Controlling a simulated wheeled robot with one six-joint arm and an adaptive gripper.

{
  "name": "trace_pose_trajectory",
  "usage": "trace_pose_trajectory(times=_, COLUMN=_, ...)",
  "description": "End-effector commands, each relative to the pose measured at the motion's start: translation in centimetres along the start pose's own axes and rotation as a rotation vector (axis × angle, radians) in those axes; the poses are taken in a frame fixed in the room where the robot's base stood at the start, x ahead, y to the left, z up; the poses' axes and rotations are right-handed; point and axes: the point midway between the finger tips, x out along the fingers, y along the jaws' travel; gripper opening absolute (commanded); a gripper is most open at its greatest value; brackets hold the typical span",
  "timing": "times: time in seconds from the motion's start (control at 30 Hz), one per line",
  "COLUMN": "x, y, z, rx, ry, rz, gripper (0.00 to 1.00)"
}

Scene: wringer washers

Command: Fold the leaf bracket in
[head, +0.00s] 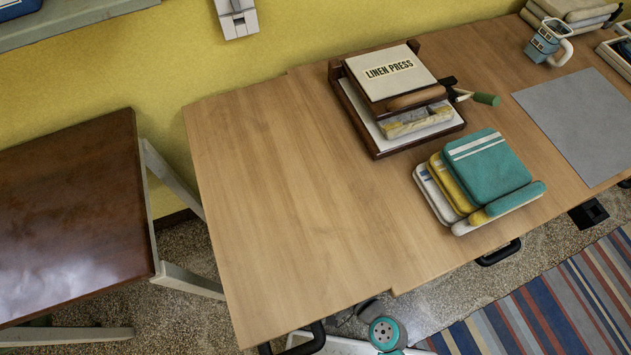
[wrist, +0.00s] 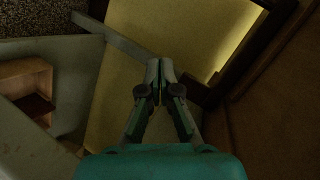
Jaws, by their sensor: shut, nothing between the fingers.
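The wooden table leaf (head: 265,230) is level with the main tabletop (head: 345,205) in the head view, with a stepped seam between them. The leaf hides whatever is under it there, and my gripper too. In the wrist view my gripper (wrist: 160,68) is shut and empty, its two fingertips together. A pale grey bar (wrist: 112,36) runs diagonally behind the fingertips. I cannot tell whether it is the leaf bracket or a leg, nor whether the fingers touch it. A dark brown wooden edge (wrist: 258,52) runs along the right.
A dark side table (head: 75,215) with pale legs stands left of the leaf across a narrow gap. A linen press (head: 390,95), folded cloths (head: 490,165) and a mug (head: 545,45) are on the tabletop. The leaf top is bare. A yellow wall (head: 150,75) is behind.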

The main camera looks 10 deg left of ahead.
Motion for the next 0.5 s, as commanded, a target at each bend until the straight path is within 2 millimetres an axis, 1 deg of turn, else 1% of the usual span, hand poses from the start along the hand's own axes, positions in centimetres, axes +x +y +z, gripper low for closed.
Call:
trace_pose_trajectory(times=0.03, x=2.1, y=-1.2, z=-0.2, rx=0.033, ry=-0.038, rz=-0.053, gripper=0.00)
trace_pose_trajectory(times=0.1, x=4.6, y=-3.0, z=-0.1, rx=0.085, ry=-0.096, rz=-0.127, gripper=0.00)
trace_pose_trajectory(times=0.17, x=6.5, y=-4.7, z=-0.2, rx=0.126, ry=-0.145, rz=-0.192, gripper=0.00)
trace_pose_trajectory(times=0.2, x=7.7, y=-6.0, z=-0.3, rx=0.153, ry=-0.177, rz=-0.236, gripper=0.00)
trace_pose_trajectory(times=0.3, x=10.0, y=-9.0, z=-0.6, rx=0.208, ry=-0.248, rz=-0.336, gripper=0.00)
trace_pose_trajectory(times=0.4, x=11.4, y=-11.5, z=-1.0, rx=0.250, ry=-0.302, rz=-0.416, gripper=0.00)
trace_pose_trajectory(times=0.5, x=12.3, y=-13.2, z=-1.2, rx=0.278, ry=-0.338, rz=-0.470, gripper=0.00)
